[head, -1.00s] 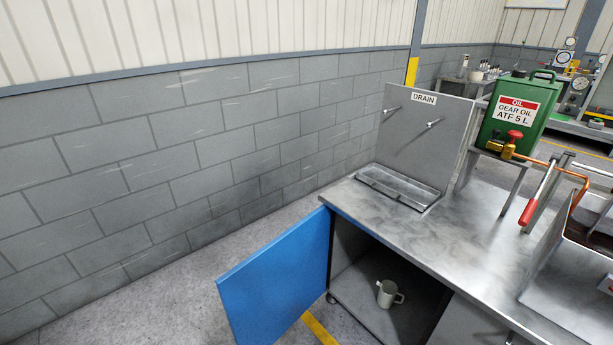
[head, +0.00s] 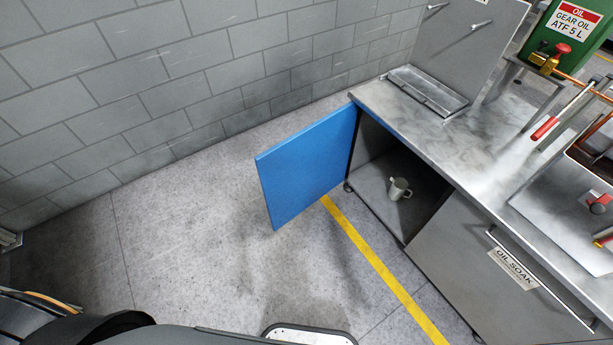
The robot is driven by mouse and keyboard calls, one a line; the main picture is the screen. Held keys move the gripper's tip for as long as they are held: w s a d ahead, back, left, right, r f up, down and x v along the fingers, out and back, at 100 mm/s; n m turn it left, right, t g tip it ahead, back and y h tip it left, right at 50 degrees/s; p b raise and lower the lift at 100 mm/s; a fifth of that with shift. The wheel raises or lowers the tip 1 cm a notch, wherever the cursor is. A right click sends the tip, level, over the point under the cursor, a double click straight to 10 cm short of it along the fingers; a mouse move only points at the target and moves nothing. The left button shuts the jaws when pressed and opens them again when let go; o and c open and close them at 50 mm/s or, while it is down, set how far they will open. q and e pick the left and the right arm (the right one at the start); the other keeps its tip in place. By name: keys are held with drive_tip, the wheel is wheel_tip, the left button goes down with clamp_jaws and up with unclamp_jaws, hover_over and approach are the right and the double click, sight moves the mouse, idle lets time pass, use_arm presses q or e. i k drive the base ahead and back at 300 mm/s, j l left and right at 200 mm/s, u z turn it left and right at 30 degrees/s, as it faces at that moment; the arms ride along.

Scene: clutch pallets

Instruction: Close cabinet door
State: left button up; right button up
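The blue cabinet door (head: 305,168) stands wide open, swung out to the left of the steel cabinet (head: 440,250). It is hinged at the left front edge of the opening, below the worktop. Inside the open compartment a light grey mug (head: 400,189) stands on the cabinet floor. Neither of my grippers can be made out in the head view. Nothing is touching the door.
The worktop (head: 480,155) carries a drain tray (head: 428,90), a green oil can (head: 577,35) and red-handled tools at right. An "OIL SOAK" panel (head: 515,267) is right of the opening. Grey floor (head: 190,235) is clear before the door; a block wall (head: 150,75) stands behind.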

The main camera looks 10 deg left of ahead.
sight(299, 170)
drive_tip(key=k+z, duration=0.1)
drive_tip(key=z, duration=0.25)
drive_tip(key=k+z, duration=0.15)
drive_tip(key=z, duration=0.25)
drive_tip(key=k+l+z, duration=0.1)
drive_tip(key=z, duration=0.25)
drive_tip(key=j+z, duration=0.5)
drive_tip(key=z, duration=0.2)
drive_tip(key=j+z, duration=0.35)
drive_tip(key=k+j, duration=0.1)
drive_tip(key=j, duration=0.4)
drive_tip(key=k+j, duration=0.1)
drive_tip(key=j, duration=0.35)
drive_tip(key=k+j, duration=0.1)
drive_tip(key=j, duration=0.4)
drive_tip(key=k+j, duration=0.1)
drive_tip(key=j, duration=0.4)
drive_tip(key=k+j, duration=0.1)
drive_tip(key=j, duration=0.35)
drive_tip(key=k+j, duration=0.1)
drive_tip(key=j, duration=0.4)
drive_tip(key=k+j, duration=0.1)
drive_tip(key=j, duration=0.4)
drive_tip(key=k+j, duration=0.1)
drive_tip(key=j, duration=0.4)
